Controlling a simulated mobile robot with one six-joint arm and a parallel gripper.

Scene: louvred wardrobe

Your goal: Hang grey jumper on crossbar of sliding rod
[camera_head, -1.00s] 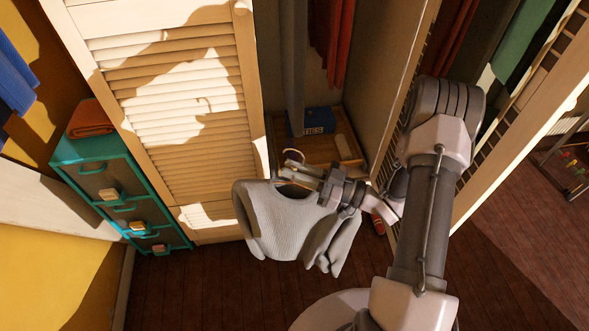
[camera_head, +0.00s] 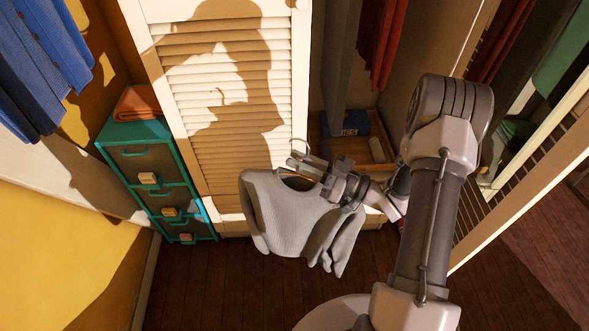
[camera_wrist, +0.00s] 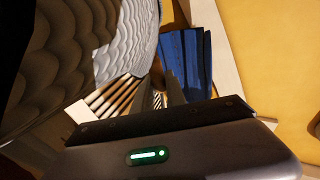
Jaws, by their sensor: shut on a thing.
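The grey jumper (camera_head: 295,215) hangs on a hanger below my gripper (camera_head: 306,167), in front of the wardrobe. My gripper is shut on the hanger near its pale hook (camera_head: 302,150), which sticks up above the fingers. In the wrist view the jumper's ribbed grey cloth (camera_wrist: 70,60) fills the left side.
A closed louvred door (camera_head: 225,100) stands behind the jumper. The open wardrobe holds a drawer (camera_head: 355,150) and hanging clothes (camera_head: 382,45). A teal cabinet (camera_head: 150,165) stands left. Blue garments (camera_head: 40,65) hang at upper left, also in the wrist view (camera_wrist: 186,65). The floor (camera_head: 215,280) is clear.

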